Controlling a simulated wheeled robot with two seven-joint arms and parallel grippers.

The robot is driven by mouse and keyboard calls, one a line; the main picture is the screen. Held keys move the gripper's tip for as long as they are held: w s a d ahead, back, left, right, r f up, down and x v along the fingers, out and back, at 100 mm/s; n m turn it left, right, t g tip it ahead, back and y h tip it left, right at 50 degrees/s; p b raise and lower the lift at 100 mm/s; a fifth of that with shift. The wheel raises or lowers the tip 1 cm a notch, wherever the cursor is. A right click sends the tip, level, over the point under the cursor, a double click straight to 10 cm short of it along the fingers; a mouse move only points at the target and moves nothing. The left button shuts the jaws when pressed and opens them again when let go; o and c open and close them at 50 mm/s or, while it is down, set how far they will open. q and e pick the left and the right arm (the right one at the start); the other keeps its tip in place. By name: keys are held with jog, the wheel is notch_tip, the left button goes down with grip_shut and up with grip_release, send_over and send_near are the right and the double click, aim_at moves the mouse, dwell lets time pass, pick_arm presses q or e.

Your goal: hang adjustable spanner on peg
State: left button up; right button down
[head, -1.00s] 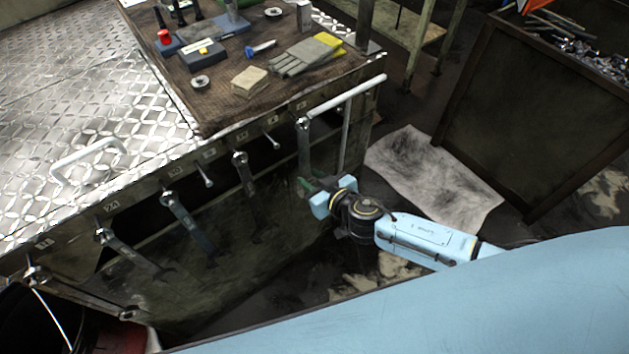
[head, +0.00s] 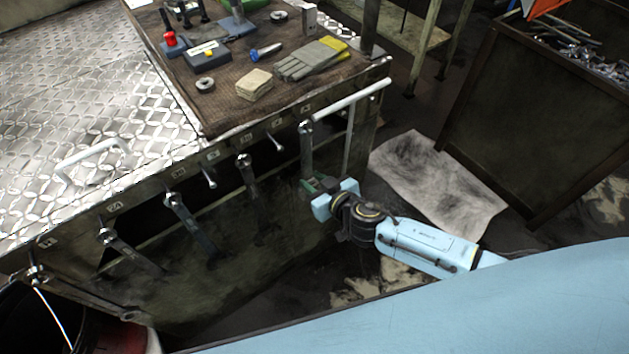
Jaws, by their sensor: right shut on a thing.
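My right gripper (head: 325,190) is shut on the green lower part of a spanner (head: 306,155), which I take to be the adjustable spanner. The spanner stands close to upright in front of the bench's front face, its grey shank upward and its ring end at the top. The ring end is at the row of pegs under the bench edge, close to the rail at the right corner. I cannot tell whether a peg passes through the ring. The fingers hide part of the spanner's lower end. My left gripper is not in view.
Other spanners hang along the front, among them a dark one (head: 250,185), a bluish one (head: 190,224) and a grey one (head: 132,252). Bare pegs show between them (head: 210,179). A white rail (head: 348,101) juts out right of the held spanner. A dark bin (head: 545,120) stands at right.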

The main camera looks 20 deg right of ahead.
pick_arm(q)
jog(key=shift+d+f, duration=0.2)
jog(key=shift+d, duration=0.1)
pick_arm(e)
jog(key=shift+f, duration=0.1)
dwell(0.5)
jog(key=c, duration=1.1)
grip_release()
jog(key=shift+o, duration=0.3)
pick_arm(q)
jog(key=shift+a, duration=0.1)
pick_arm(e)
jog(key=shift+f, duration=0.1)
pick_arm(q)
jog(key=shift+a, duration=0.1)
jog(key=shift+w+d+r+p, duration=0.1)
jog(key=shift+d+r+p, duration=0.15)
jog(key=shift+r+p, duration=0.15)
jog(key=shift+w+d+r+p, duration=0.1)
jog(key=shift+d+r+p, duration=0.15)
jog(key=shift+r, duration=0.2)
pick_arm(e)
jog(key=v, duration=1.3)
jog(key=shift+s, duration=0.2)
